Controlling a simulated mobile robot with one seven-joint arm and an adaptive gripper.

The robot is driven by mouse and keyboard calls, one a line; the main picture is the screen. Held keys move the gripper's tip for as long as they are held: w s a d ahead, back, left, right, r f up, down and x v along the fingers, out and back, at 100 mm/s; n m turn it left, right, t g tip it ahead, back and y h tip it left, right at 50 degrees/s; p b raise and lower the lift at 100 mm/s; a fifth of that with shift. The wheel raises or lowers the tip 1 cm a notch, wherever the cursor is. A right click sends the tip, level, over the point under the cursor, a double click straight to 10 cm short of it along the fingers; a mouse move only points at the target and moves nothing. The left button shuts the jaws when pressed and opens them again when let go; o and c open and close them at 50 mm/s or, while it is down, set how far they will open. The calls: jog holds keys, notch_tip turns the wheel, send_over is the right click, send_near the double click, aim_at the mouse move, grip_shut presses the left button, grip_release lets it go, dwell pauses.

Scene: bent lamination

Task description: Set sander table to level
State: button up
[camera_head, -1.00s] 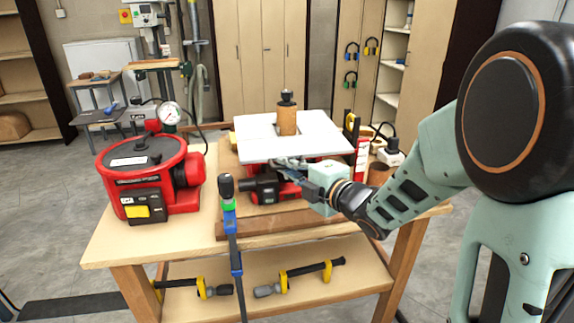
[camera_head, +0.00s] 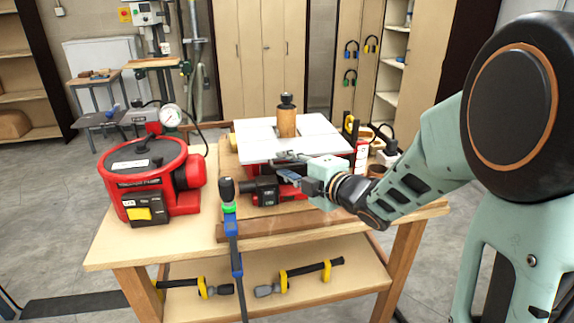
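The sander (camera_head: 262,190) has a red and black body and stands on a wooden board on the workbench. Its pale table (camera_head: 255,148) is a flat white plate on top, and a brown sanding drum (camera_head: 287,122) with a black top rises through it. The plate looks close to flat, but I cannot tell its exact angle. My gripper (camera_head: 297,182) is at the front of the sander, just under the plate's front edge. Its fingers are small and dark against the sander, so their opening and any contact are unclear.
A red vacuum unit (camera_head: 150,178) with a gauge stands on the bench's left. A blue and black clamp (camera_head: 233,235) stands upright at the bench's front edge. Yellow and black clamps (camera_head: 300,277) lie on the lower shelf. Small containers crowd the right of the sander.

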jog(key=v, duration=1.2)
